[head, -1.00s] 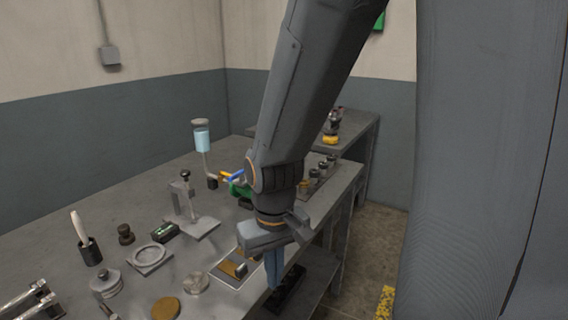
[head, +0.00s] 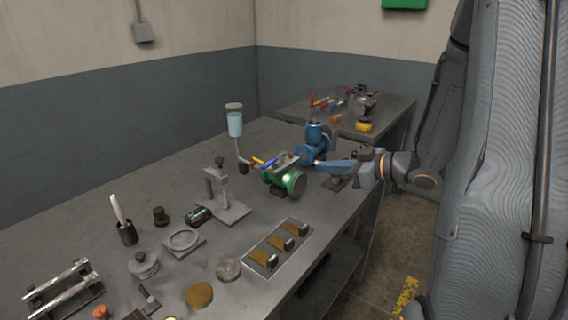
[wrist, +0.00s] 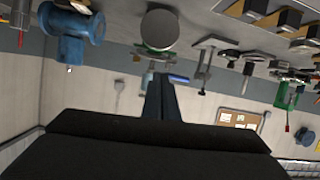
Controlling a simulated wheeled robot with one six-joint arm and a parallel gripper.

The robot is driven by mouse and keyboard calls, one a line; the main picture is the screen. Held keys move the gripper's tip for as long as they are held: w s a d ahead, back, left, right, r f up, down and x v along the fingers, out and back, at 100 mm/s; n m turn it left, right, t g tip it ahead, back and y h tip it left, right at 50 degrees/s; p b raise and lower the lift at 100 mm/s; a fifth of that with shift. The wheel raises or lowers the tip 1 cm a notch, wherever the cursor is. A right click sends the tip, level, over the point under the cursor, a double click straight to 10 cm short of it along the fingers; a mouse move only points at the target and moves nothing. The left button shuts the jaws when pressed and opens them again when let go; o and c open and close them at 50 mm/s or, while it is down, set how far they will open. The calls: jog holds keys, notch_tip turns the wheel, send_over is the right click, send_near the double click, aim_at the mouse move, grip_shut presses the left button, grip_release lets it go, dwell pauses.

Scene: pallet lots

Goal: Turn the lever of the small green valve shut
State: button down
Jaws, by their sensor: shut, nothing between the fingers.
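The small green valve (head: 281,178) stands on the bench with a round grey flange facing right. A blue lever (head: 268,163) sticks out to the left at its top, close beside a yellow bar (head: 257,160). In the wrist view, which is upside down, the round flange (wrist: 159,30) shows at the top and the blue lever (wrist: 179,79) just right of the fingertips. My gripper (head: 320,163) is shut and empty, pointing left, to the right of the valve and apparently apart from it. The wrist view shows its fingers (wrist: 160,80) together. I cannot tell the exact gap to the lever.
A larger blue valve (head: 313,143) stands just behind my fingers. A clear cup on a stem (head: 235,123) and a grey stand (head: 222,195) are left of the green valve. A tray with brass pieces (head: 279,245) lies in front. A green fitting with a red tip (wrist: 288,95) shows far off.

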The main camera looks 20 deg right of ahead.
jog(key=s+r+y, duration=0.2)
jog(key=s, duration=0.1)
jog(key=n+y+p, duration=0.1)
jog(key=p, duration=0.3)
send_near(269, 165)
jog(key=shift+g, duration=0.4)
jog(key=x, duration=0.5)
jog(key=shift+w+d+r, duration=0.1)
jog(key=shift+w+d, duration=0.1)
jog(key=shift+w, duration=0.35)
jog(key=shift+w+a, duration=0.2)
jog(key=shift+a, duration=0.55)
